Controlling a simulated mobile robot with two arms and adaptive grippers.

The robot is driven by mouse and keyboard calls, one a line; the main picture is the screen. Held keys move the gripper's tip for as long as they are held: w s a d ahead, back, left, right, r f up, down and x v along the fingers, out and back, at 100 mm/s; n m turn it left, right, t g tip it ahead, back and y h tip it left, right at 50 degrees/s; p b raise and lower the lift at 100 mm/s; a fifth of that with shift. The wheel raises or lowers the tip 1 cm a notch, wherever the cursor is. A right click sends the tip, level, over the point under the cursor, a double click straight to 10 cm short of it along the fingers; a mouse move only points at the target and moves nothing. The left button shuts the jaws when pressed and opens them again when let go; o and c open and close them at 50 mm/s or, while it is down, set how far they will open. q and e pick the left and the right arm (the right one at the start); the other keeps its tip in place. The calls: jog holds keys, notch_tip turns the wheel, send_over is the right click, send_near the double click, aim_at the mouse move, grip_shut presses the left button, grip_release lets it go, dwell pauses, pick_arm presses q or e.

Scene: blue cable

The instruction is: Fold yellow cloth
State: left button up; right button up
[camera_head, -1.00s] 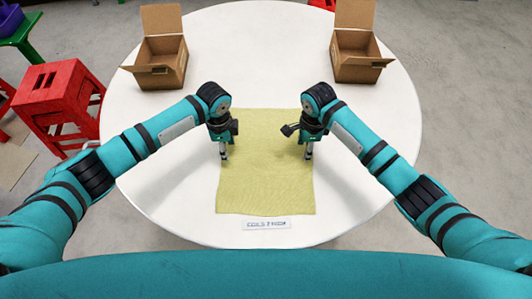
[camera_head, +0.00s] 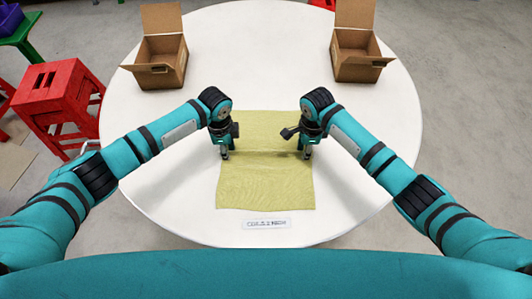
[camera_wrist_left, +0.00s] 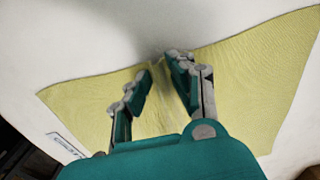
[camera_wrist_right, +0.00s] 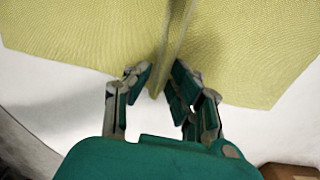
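The yellow cloth (camera_head: 265,185) lies on the white round table, with a raised crosswise ridge about halfway along it between my grippers. My left gripper (camera_head: 224,156) is at the cloth's left edge. In the left wrist view its fingers (camera_wrist_left: 158,70) are close together with bunched cloth (camera_wrist_left: 235,80) between them. My right gripper (camera_head: 305,154) is at the right edge. In the right wrist view its fingers (camera_wrist_right: 164,70) stand on both sides of an upright fold of cloth (camera_wrist_right: 180,30) and pinch it. The fingertips are small in the head view.
Two open cardboard boxes stand at the back of the white table (camera_head: 170,185), one left (camera_head: 160,60) and one right (camera_head: 357,55). A small label (camera_head: 267,223) lies in front of the cloth. A red stool (camera_head: 62,95) stands left of the table.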

pick_arm(q)
jog(key=shift+s+f, duration=0.1)
jog(key=shift+f, duration=0.05)
grip_shut()
pick_arm(e)
jog(key=shift+s+f, duration=0.1)
jog(key=shift+f, duration=0.05)
grip_shut()
pick_arm(q)
jog(key=shift+s, duration=0.1)
pick_arm(e)
jog(key=shift+s, duration=0.1)
